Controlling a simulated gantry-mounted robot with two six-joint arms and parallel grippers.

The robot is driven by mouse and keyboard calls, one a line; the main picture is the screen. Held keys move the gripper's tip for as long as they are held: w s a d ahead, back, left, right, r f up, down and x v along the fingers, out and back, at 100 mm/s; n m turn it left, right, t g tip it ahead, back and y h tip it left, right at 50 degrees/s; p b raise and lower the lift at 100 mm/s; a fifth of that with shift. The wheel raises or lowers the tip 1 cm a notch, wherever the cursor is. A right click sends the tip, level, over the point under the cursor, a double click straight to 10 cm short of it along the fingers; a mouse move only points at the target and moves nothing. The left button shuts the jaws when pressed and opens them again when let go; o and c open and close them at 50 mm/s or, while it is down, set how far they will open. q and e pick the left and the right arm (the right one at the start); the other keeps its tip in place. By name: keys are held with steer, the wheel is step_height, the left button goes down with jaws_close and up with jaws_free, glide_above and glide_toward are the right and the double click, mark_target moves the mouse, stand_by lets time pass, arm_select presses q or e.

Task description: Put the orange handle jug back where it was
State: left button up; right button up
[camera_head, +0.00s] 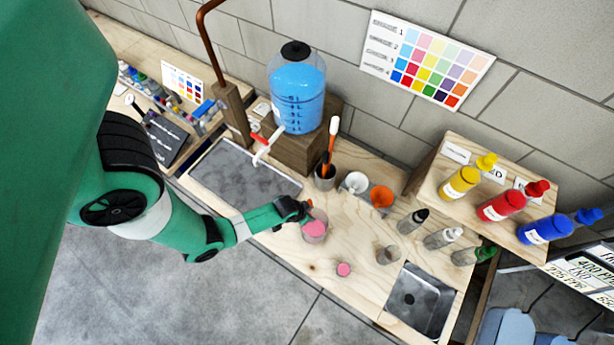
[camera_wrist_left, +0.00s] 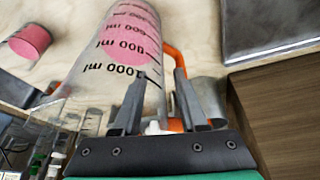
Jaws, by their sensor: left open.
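The orange handle jug (camera_head: 315,228) is clear, has millilitre marks and holds pink liquid. It appears to stand on the wooden bench in the head view. In the left wrist view the jug (camera_wrist_left: 125,50) fills the upper middle, with its orange handle (camera_wrist_left: 174,62) on its right side. My left gripper (camera_head: 302,212) is at the jug's handle side. In the left wrist view the gripper (camera_wrist_left: 163,82) is open, with its fingers close to the handle; contact is unclear. My right gripper is not in view.
A small pink-filled cup (camera_head: 344,269) stands near the front bench edge. A grey sink panel (camera_head: 245,180), a blue water tank (camera_head: 298,90), a white cup (camera_head: 354,183) and an orange cup (camera_head: 381,196) are behind. Bottles and a small sink (camera_head: 418,300) are to the right.

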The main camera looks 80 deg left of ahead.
arm_select(q)
steer(key=p+v, duration=0.6)
steer(key=v, duration=0.6)
steer(key=shift+p, duration=0.35)
